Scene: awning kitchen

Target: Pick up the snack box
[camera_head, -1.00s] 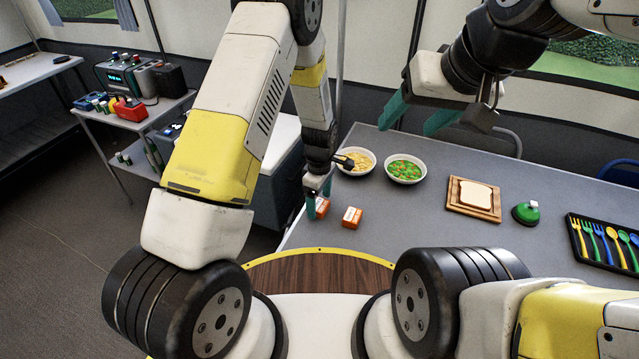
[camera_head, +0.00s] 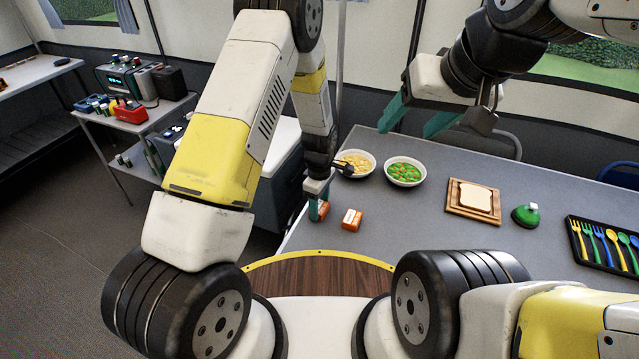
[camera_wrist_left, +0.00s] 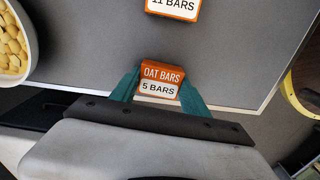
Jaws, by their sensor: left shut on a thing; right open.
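Two small orange-and-white snack boxes are at the near left corner of the grey table. My left gripper (camera_head: 317,208) is shut on one snack box (camera_head: 323,209), partly hidden by the fingers. In the left wrist view this box (camera_wrist_left: 160,82) reads "OAT BARS 5 BARS" and sits between the teal fingertips (camera_wrist_left: 158,88). Whether it touches the table is hard to tell. The other box (camera_head: 352,219) stands apart to its right; in the left wrist view it reads "11 BARS" (camera_wrist_left: 174,9). My right gripper (camera_head: 415,117) is open and empty above the table's back part.
Behind the boxes are a bowl of yellow pieces (camera_head: 355,163) and a bowl of green and orange food (camera_head: 405,171). Further right are bread on a board (camera_head: 453,207), a green-based object (camera_head: 525,215) and a cutlery tray (camera_head: 571,232). The table's left edge is close to the held box.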

